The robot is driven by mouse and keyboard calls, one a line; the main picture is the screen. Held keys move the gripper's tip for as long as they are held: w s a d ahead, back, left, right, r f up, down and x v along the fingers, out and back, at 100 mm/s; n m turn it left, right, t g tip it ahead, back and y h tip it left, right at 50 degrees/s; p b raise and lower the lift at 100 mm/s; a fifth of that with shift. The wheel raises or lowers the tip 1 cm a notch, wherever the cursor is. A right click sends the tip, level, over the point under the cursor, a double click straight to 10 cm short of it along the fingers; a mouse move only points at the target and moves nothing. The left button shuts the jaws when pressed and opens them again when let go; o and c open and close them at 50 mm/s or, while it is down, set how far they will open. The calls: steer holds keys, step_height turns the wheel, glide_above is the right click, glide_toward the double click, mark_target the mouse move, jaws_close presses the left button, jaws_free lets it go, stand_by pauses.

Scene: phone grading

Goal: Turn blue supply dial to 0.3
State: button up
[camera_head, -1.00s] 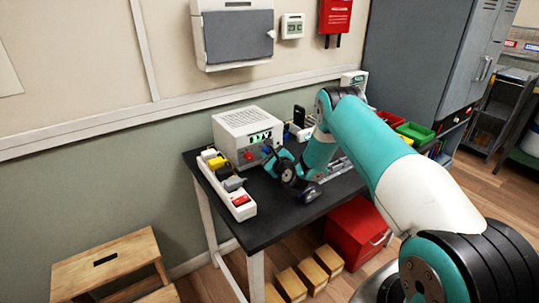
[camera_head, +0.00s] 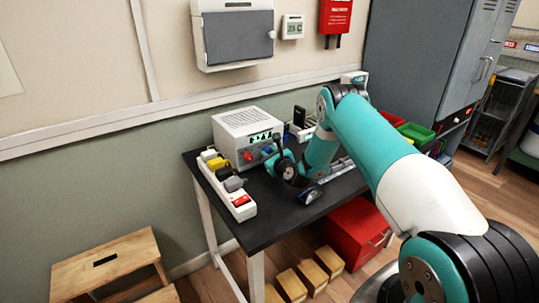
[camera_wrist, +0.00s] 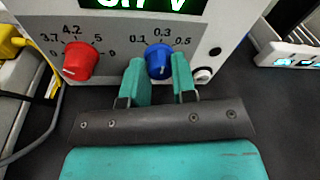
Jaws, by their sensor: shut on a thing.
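The blue supply dial (camera_wrist: 160,66) is a round knob on the front of a pale supply box, with 0.1, 0.3 and 0.5 printed around its top; 0.3 is straight above it. A pale mark at its top appears to point up near 0.3, but is too small to read exactly. My gripper (camera_wrist: 158,74) has one teal finger on each side of the knob and is shut on it. In the head view, my gripper (camera_head: 272,161) reaches the front of the supply box (camera_head: 244,127) on the black table. The arm partly hides the area right of it.
A red dial (camera_wrist: 79,62) with a 3.7 to 5 scale sits left of the blue one. A display (camera_wrist: 150,4), cut off at the top, is above. A white power strip (camera_head: 226,186) with plugs lies left of my gripper. Green and red bins (camera_head: 414,132) stand behind the arm.

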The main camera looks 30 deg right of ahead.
steer(key=o, duration=0.9)
steer(key=shift+s, duration=0.15)
